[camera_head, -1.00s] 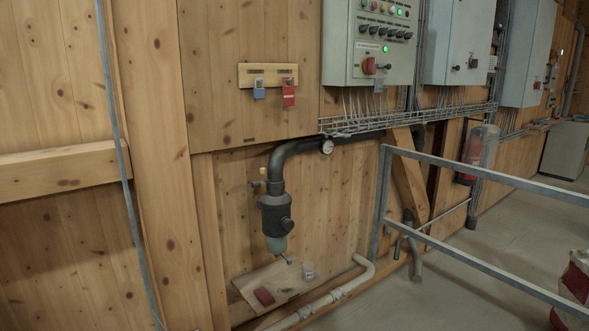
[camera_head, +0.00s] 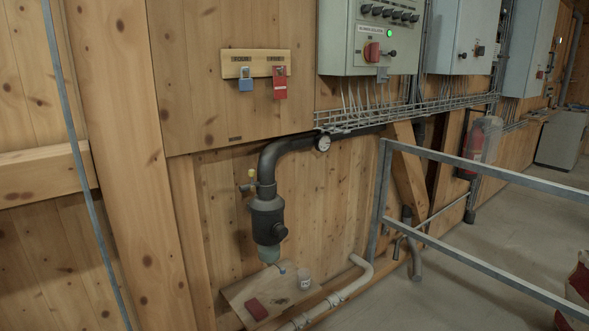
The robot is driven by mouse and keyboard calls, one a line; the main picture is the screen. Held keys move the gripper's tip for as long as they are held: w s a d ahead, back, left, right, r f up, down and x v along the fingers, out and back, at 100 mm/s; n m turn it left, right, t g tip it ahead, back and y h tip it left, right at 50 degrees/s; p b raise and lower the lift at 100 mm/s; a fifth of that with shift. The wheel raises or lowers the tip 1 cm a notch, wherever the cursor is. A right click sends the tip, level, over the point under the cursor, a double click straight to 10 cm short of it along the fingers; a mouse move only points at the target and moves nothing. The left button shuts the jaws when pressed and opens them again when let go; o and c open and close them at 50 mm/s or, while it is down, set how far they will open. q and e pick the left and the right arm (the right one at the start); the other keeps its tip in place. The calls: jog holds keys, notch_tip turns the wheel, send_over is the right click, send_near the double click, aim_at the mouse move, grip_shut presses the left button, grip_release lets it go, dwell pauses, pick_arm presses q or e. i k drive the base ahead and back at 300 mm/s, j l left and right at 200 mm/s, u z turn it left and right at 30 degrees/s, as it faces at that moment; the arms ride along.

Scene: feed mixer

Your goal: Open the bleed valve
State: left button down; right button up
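A black pipe (camera_head: 285,155) comes along the wooden wall and bends down into a dark filter housing (camera_head: 267,218) with a greenish bowl (camera_head: 268,254) at its bottom. A small valve fitting with a yellow top (camera_head: 251,174) sits on the left of the pipe above the housing; it is too small to tell whether it is open or shut. A small fitting (camera_head: 282,269) shows just below the bowl. A round gauge (camera_head: 323,143) is on the pipe. Neither of my grippers is in view.
A wooden shelf (camera_head: 232,296) below the housing carries a dark red block (camera_head: 256,309) and a small cup (camera_head: 304,281). A metal railing (camera_head: 470,159) stands to the right. Blue (camera_head: 245,79) and red (camera_head: 279,83) padlocks hang above, beside a control cabinet (camera_head: 340,50).

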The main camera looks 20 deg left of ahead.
aim_at(252, 172)
jog(key=i+j+z, duration=0.1)
jog(key=i+j, duration=0.3)
jog(key=j, duration=0.15)
jog(key=i+j+z, duration=0.1)
jog(key=i+j, duration=0.3)
jog(key=j, duration=0.15)
